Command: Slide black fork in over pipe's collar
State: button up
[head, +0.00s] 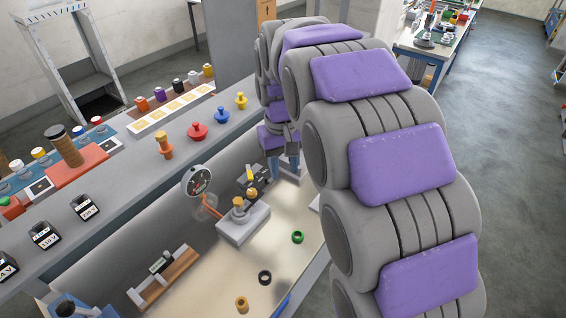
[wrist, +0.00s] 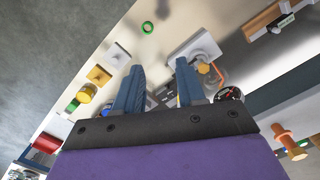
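In the head view a grey block (head: 243,226) on the bench carries a short upright pipe with a brass-yellow collar (head: 239,203). Behind it, a dark fixture with a yellow piece (head: 254,181) stands close to my gripper; it may be the black fork, but its shape is unclear. My gripper (head: 283,170) has blue fingers and hangs over the bench's far part, partly hidden by my arm. In the wrist view my gripper (wrist: 157,70) has its fingers apart. Part of a dark item with yellow (wrist: 164,96) shows beyond the gap; I see no grip on it.
A raised shelf holds red (head: 197,131), blue and yellow knobs.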

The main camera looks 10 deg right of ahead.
jog(key=n+p, duration=0.2)
jog(key=p, duration=0.5)
send_over(266, 178)
notch_tip(266, 178, down, 6)
jog(key=f, duration=0.1)
jog(key=shift+t, duration=0.4)
notch_tip(266, 178, down, 17)
jog(key=shift+a+b, duration=0.1)
jog(key=shift+b, duration=0.25)
grip_shut()
